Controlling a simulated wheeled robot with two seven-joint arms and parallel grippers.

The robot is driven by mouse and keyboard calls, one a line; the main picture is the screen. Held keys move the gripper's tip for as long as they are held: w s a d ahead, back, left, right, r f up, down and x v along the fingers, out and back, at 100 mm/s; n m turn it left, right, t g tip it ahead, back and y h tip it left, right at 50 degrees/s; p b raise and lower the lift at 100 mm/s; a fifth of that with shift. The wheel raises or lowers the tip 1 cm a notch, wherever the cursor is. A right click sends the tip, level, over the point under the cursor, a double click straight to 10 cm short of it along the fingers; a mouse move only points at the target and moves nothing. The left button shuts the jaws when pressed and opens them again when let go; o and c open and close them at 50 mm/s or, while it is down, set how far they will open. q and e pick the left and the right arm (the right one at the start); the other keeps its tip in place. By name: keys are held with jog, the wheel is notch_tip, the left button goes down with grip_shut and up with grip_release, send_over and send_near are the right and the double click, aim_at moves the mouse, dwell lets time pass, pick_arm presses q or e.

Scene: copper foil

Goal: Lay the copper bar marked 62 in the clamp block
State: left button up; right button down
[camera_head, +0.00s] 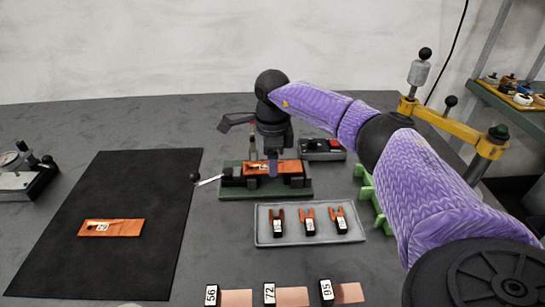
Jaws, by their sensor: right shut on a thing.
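My right gripper (272,166) points down over the green-based clamp block (235,193). It is shut on a copper bar (291,167) that lies level at the top of the block, between its dark jaws. I cannot tell whether the bar rests fully on the block, and the gripper partly hides it. I cannot read its mark. A second copper-coloured bar (128,228) with a small white label lies flat on the black mat (120,265); its mark is too small to read. My left gripper is not in view.
A grey tray (262,238) with several fork-shaped pieces stands in front of the block. Copper plates with number labels (237,298) lie along the front. A dark switch box (322,150) and a green rack (368,190) stand right. A gauge (22,175) stands far left.

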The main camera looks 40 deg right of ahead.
jog(key=shift+f, duration=0.5)
dwell(1.1)
jog(key=shift+c, duration=2)
grip_release()
jog(key=shift+r+p, duration=1.35)
jog(key=shift+r, duration=0.25)
jog(key=shift+f, duration=0.1)
jog(key=o, duration=0.4)
